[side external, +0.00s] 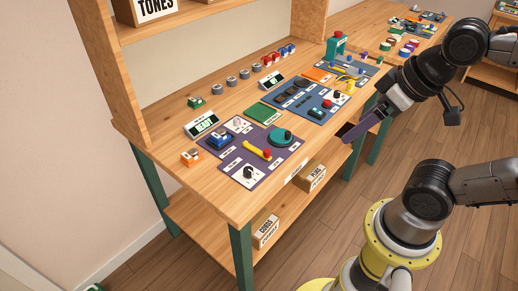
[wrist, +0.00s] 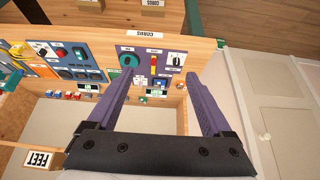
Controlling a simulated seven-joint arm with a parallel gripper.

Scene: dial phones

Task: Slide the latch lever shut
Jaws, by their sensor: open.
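A yellow lever with a red knob (side external: 256,150), which looks like the latch lever, lies across the purple panel (side external: 228,171) on the bench. It also shows small in the wrist view as a red and yellow bar (wrist: 153,62), between a teal dial and a black knob. Whether the latch is shut is too small to tell. My gripper (side external: 347,137) is in the air off the bench's front edge, right of the purple panel and apart from the lever. In the wrist view its two purple fingers (wrist: 158,78) are spread wide with nothing between them.
On the purple panel are a teal dial (side external: 281,137), a black knob (side external: 248,173) and a blue switch (side external: 219,138). A blue panel (side external: 322,108) with more controls lies to the right. A display (side external: 202,124) stands behind. Bare wood borders the bench front.

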